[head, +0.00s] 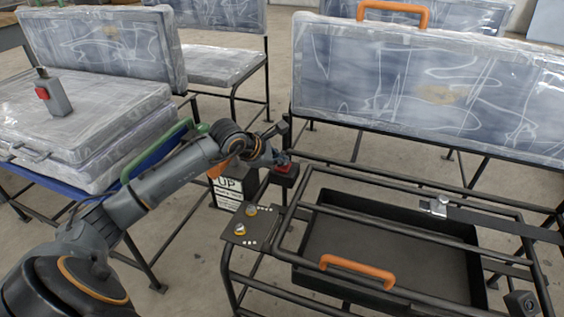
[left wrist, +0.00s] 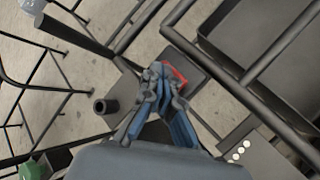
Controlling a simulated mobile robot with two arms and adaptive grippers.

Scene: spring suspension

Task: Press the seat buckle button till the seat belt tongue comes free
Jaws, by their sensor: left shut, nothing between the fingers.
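A dark buckle with a red button (head: 284,168) stands at the left end of the seat frame in the head view. Its red button also shows in the left wrist view (left wrist: 177,73). My left gripper (head: 279,158) is shut and empty, with its fingertips over the buckle at the button. In the left wrist view, the fingertips (left wrist: 160,72) overlap the button's edge; I cannot tell whether they touch or press it. A silver metal piece, apparently a belt tongue (head: 437,206), lies on a dark strap across the frame, apart from this buckle. My right gripper is not seen.
The bare seat frame holds a dark tray (head: 390,252) and an orange handle (head: 357,269). A labelled box (head: 229,190) stands beside the buckle. Another grey block with a red button (head: 52,92) sits on the wrapped cushions at left. A wrapped backrest (head: 400,80) stands behind.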

